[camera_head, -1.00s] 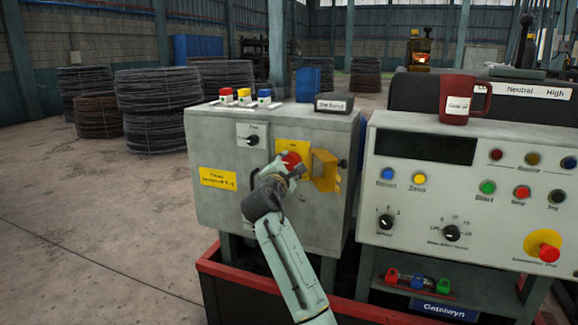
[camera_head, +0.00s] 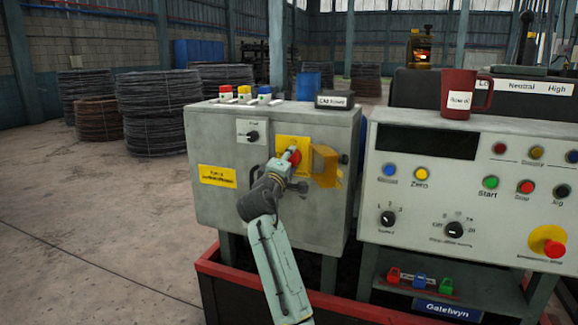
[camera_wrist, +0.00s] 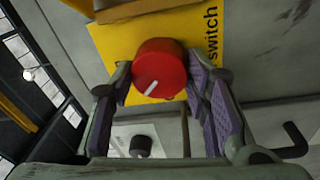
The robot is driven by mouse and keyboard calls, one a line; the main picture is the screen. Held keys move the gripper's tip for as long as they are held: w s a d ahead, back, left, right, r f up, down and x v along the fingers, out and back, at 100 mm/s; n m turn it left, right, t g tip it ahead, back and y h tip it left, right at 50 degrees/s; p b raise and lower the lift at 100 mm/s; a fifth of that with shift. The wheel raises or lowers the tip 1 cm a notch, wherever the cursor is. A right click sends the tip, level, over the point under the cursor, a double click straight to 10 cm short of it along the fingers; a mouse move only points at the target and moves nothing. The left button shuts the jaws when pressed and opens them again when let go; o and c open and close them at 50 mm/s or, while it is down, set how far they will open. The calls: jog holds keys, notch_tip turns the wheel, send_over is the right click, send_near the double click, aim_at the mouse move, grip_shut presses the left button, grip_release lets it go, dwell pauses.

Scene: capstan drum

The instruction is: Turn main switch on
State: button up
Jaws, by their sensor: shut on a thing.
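The main switch is a red round knob (camera_wrist: 159,68) with a white line on its face, on a yellow plate (camera_wrist: 225,30) that reads "switch". In the wrist view the white line runs at a slant. My gripper (camera_wrist: 165,88) has its purple-padded fingers on either side of the knob and is shut on it. In the head view the red knob (camera_head: 295,157) shows partly behind my gripper (camera_head: 289,161), on the front of the grey cabinet (camera_head: 215,150). An opened yellow cover (camera_head: 326,166) stands just right of the knob.
A small black selector (camera_head: 252,136) sits up and left of the switch, and a black handle (camera_wrist: 292,142) sticks out of the cabinet. A control console (camera_head: 410,215) with buttons and a red mug (camera_head: 460,93) stands to the right. Open floor (camera_head: 90,220) lies left.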

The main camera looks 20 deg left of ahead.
jog(key=m+h+b, duration=0.1)
jog(key=m+b, duration=0.2)
jog(key=m, duration=0.6)
jog(key=shift+a+b, duration=0.1)
jog(key=shift+b, duration=0.25)
jog(key=shift+m, duration=0.4)
jog(key=o, duration=1.2)
jog(key=shift+c, duration=0.2)
jog(key=s+f, duration=0.1)
jog(key=s, duration=1.1)
jog(key=shift+f, duration=0.15)
